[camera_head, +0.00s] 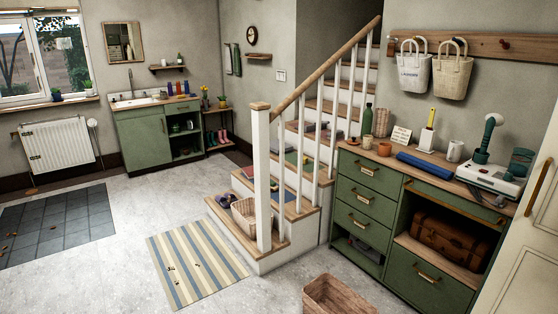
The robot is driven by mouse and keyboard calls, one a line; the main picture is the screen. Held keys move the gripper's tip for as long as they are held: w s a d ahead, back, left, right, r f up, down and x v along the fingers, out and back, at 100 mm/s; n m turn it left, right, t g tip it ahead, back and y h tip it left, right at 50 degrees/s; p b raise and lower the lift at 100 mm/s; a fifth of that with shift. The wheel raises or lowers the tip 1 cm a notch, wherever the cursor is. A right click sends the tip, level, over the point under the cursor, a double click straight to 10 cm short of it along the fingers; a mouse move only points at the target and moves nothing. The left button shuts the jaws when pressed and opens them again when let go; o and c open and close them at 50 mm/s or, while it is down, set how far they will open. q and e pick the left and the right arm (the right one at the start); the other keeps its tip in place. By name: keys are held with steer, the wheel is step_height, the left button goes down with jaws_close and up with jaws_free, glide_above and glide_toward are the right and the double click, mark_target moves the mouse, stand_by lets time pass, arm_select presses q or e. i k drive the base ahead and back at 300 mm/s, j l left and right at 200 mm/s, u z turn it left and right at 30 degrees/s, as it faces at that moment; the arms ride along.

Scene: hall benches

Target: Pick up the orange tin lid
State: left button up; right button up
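I cannot make out an orange tin lid for certain. On the wooden top of the green cabinet (370,207) at the right stands a small orange, round, cup-like thing (384,149). Neither of my grippers is in view.
The cabinet top also holds a green bottle (367,121), a blue roll (424,167), a white mug (455,151) and a white machine (491,178). A wicker basket (335,296) stands before the cabinet. Stairs rise behind. The floor left of the striped rug (197,263) is mostly clear.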

mark_target(353, 142)
steer(key=i+u, duration=0.3)
steer(key=i, duration=2)
